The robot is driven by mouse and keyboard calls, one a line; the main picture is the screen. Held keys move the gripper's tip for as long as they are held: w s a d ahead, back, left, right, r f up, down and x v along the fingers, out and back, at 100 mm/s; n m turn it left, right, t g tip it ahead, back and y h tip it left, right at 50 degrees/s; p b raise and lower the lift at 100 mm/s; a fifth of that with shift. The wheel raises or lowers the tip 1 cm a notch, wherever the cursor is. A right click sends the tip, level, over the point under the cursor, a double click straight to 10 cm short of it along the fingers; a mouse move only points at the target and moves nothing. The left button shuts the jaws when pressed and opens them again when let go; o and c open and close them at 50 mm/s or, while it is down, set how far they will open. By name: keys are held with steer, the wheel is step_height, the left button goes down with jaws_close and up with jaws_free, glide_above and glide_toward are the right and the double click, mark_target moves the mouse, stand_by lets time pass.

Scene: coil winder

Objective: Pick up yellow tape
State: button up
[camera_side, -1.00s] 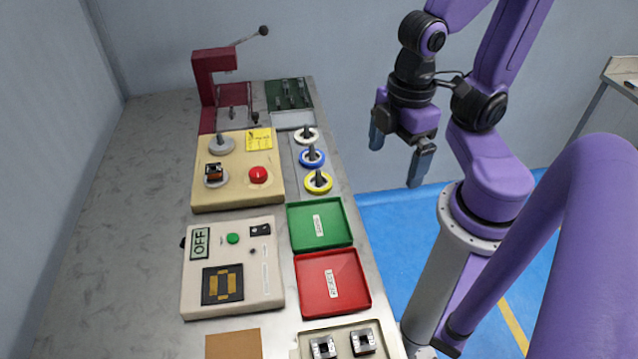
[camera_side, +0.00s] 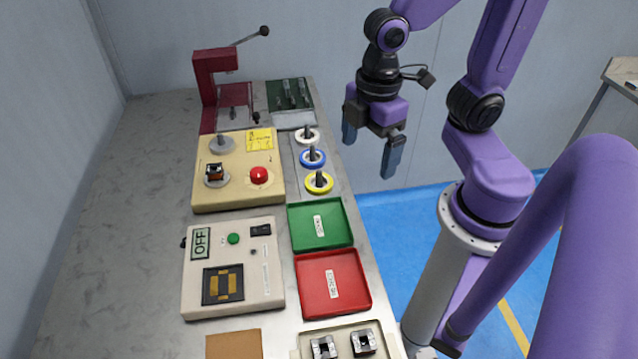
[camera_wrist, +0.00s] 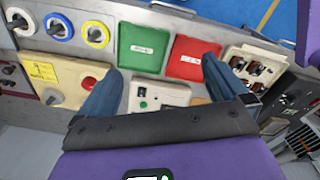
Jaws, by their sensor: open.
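The yellow tape (camera_side: 319,182) is a ring lying flat around a dark peg on the right edge of the bench, nearest of three tape rings. It also shows in the wrist view (camera_wrist: 97,34) at the upper left. My gripper (camera_side: 369,158) is open and empty, in the air to the right of and above the tape, past the bench's right edge. In the wrist view its two fingers (camera_wrist: 160,80) stand wide apart, and the tape is beyond the left finger.
The blue tape (camera_side: 312,157) and white tape (camera_side: 306,135) sit on pegs behind the yellow one. A green tray (camera_side: 340,237) and a red tray (camera_side: 357,304) lie in front. A winder with a red button (camera_side: 259,175) stands left; a dark red press (camera_side: 202,80) stands at the back.

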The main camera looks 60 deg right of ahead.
steer(key=w+d+f+n, duration=0.2)
steer(key=w, duration=0.7)
steer(key=n, duration=0.1)
glide_above(320, 171)
steer(key=f, duration=1.3)
steer(key=shift+s+a+f, duration=0.1)
steer(key=shift+a+f, duration=0.15)
steer(key=shift+d+f, duration=0.15)
steer(key=shift+f, duration=0.75)
steer(key=shift+d+f, duration=0.15)
steer(key=shift+f, duration=0.75)
steer(key=shift+w+f, duration=0.2)
steer(key=shift+f, duration=0.6)
steer(key=c, duration=1.1)
